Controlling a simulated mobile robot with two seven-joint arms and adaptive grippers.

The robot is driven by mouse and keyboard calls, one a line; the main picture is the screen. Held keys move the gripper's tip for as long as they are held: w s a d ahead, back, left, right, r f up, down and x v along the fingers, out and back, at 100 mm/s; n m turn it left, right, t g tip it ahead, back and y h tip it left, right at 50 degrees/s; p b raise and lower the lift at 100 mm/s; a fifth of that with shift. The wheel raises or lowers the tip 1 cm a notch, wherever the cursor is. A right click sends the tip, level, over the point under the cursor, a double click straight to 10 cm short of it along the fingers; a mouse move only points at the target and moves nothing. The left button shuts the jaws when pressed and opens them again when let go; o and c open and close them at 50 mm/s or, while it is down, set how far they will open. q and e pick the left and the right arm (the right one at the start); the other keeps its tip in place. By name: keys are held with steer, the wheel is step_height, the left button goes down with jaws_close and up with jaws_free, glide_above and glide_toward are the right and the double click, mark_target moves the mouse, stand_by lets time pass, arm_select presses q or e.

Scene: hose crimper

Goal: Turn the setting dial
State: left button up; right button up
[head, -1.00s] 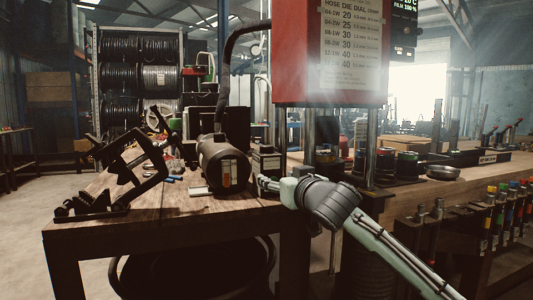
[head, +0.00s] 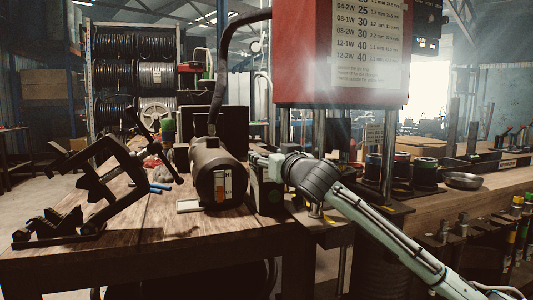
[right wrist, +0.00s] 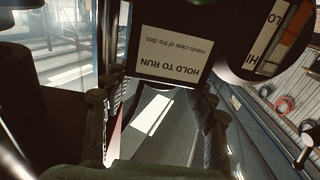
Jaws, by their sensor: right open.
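I cannot make out the setting dial for certain in either view. The red crimper head (head: 335,85) carries a hose die dial chart (head: 360,40) on its front. A small dark box (head: 266,196) stands on the bench beside a dark cylinder (head: 218,172). My right gripper (head: 258,160) is at the top of this box in the head view; its fingertips are small and partly hidden. In the right wrist view its two fingers (right wrist: 155,100) are apart with nothing held, below a dark box labelled HOLD TO RUN (right wrist: 172,55). My left gripper is not in view.
A black lever tool (head: 95,190) stands on the left of the wooden bench (head: 150,235). Crimper posts (head: 388,150) rise close to the right of my forearm. Hose reels (head: 155,75) are behind.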

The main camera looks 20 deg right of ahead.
steer(key=shift+w, duration=0.75)
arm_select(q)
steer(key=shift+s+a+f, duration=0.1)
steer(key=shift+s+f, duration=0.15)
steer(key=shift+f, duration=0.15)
arm_select(e)
steer(key=c, duration=1.2)
steer(key=shift+a, duration=0.1)
